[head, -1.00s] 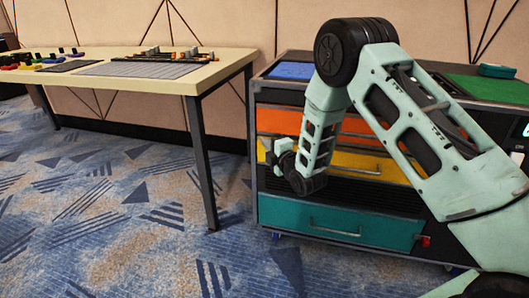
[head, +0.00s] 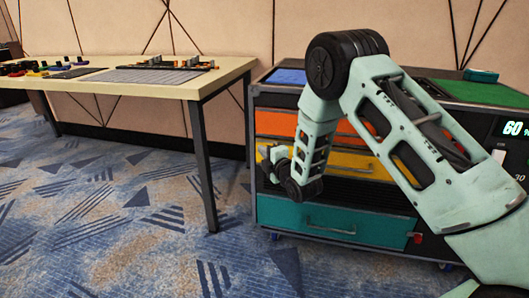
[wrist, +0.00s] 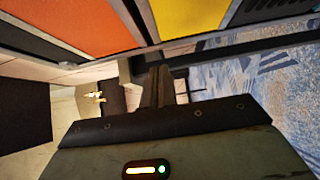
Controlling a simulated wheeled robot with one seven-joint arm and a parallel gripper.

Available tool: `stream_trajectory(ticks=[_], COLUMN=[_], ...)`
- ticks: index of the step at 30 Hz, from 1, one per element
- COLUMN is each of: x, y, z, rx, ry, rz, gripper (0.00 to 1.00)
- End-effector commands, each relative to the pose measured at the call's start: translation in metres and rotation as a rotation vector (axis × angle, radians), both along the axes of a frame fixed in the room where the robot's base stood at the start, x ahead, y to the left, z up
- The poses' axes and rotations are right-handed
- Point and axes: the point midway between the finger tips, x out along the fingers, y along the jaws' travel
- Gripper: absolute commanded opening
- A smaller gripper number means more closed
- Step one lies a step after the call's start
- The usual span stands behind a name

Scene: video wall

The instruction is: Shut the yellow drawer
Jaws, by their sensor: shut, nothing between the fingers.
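The yellow drawer (head: 346,160) is in the cabinet's front, below the orange drawer (head: 345,131), with a bar handle low on its face. My arm hides its left part. I cannot tell how far it stands out. In the wrist view its yellow face (wrist: 187,16) shows at the top, beside the orange face (wrist: 58,28). My gripper (head: 268,165) is at the cabinet's left front side, near the yellow drawer's left end. The gripper fingers (wrist: 158,86) are shut and empty in the wrist view. I cannot tell whether they touch the drawer.
A teal drawer (head: 345,222) with a handle and a red latch (head: 415,237) is at the cabinet's bottom. A table (head: 220,78) with small parts stands to the left. Patterned carpet between table and cabinet is clear. A lit display (head: 514,128) is at the right.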

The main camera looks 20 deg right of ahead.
Motion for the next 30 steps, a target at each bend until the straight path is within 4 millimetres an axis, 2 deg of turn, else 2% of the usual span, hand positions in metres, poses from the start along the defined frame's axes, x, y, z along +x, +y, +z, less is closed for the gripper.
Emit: stream_trajectory(ticks=[18, 26, 30], x=[-0.082, -0.092, -0.090], y=[-0.015, -0.017, -0.005], z=[0.000, 0.000, 0.006], rx=[0.000, 0.001, 0.060], ry=[0.005, 0.003, 0.067], rz=[0.001, 0.001, 0.002], gripper=[0.00, 0.00, 0.00])
